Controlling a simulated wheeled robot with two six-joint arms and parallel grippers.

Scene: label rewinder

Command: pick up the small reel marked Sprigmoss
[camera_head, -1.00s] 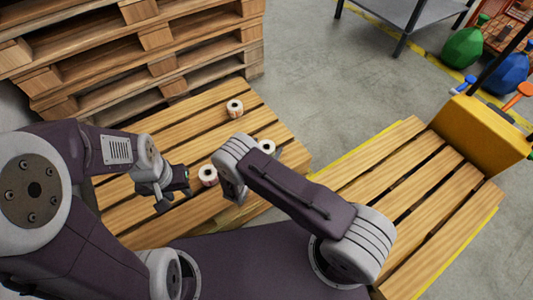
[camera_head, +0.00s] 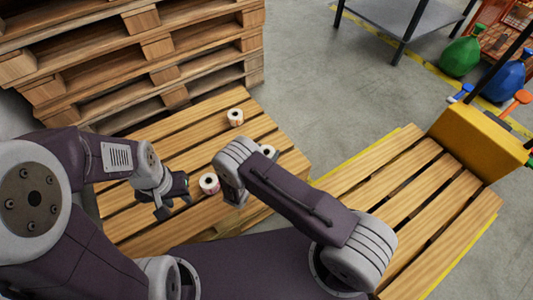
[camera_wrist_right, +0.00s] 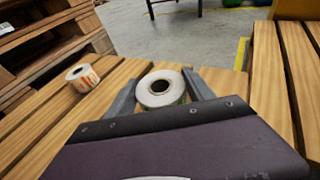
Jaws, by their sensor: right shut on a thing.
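Three small white reels show in the head view: one at the back (camera_head: 235,117), one at the front (camera_head: 209,184), and one (camera_head: 267,150) partly hidden behind my right arm. My right gripper (camera_wrist_right: 160,86) is shut on this last reel, whose pale rim and dark core (camera_wrist_right: 160,88) sit between its two fingers in the right wrist view. A bit of green shows on its side. I cannot read the name Sprigmoss on any reel. My left gripper (camera_head: 174,203) is open and empty, left of the front reel and apart from it.
The reels' slatted wooden pallet (camera_head: 180,140) has bare boards around them. A stack of pallets (camera_head: 130,50) stands behind. An empty pallet with a yellow end block (camera_head: 480,135) is at the right. A reel with orange print (camera_wrist_right: 82,76) stands left in the wrist view.

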